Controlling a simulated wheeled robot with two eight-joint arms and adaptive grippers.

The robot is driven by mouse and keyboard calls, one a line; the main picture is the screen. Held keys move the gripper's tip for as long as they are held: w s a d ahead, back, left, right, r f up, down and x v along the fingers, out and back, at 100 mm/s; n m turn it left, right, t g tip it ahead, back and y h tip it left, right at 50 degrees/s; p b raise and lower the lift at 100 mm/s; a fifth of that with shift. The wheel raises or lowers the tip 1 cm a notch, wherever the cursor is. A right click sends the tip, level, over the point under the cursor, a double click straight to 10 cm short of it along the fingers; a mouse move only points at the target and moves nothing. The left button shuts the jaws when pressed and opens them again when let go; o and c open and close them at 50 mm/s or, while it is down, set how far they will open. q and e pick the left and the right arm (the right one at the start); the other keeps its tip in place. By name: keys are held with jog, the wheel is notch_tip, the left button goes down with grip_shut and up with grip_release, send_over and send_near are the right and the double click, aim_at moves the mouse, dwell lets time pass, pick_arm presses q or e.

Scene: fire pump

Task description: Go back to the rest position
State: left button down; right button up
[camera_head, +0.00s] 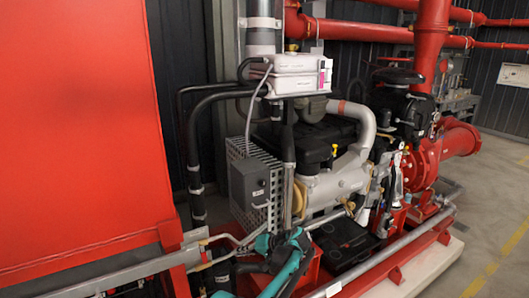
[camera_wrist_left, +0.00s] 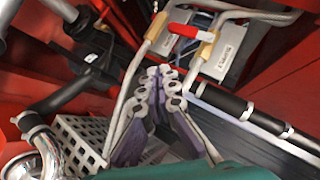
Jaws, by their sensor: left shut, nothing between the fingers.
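My left gripper (camera_wrist_left: 163,78) shows in the wrist view with its grey linked fingers and purple inner parts drawn together at the tips. It is shut and empty. In the head view my teal left arm parts reach in at the bottom centre, in front of the engine's lower left side; the fingertips are hard to make out there. A red lever handle (camera_wrist_left: 190,31) lies just beyond the fingertips in the wrist view, apart from them as far as I can tell. My right gripper is in neither view.
A large red tank (camera_head: 75,130) fills the left. The engine (camera_head: 335,165), a grey control box (camera_head: 250,184) and a perforated guard stand close to my arm. A grey pipe (camera_head: 390,255) runs along the red base frame. Open floor (camera_head: 490,225) lies at the right.

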pick_arm(q)
jog(key=s+a+r+h, duration=0.2)
jog(key=s+a+r, duration=0.15)
jog(key=s, duration=0.25)
jog(key=s+a+r+m+h, duration=0.1)
jog(key=s+a+r+h, duration=0.15)
jog(key=s+r, duration=0.3)
jog(key=s+a+r+h, duration=0.1)
jog(key=s+a+r, duration=0.2)
jog(key=s, duration=0.4)
jog(key=s+f+t+h, duration=0.1)
jog(key=s+f+h, duration=0.1)
jog(key=s, duration=0.9)
jog(key=s+f+t+h, duration=0.1)
jog(key=s+f+h, duration=0.2)
jog(key=s, duration=0.7)
jog(key=shift+s+d+f+t, duration=0.2)
jog(key=shift+s+t, duration=0.1)
jog(key=shift+s, duration=0.05)
jog(key=shift+a, duration=0.1)
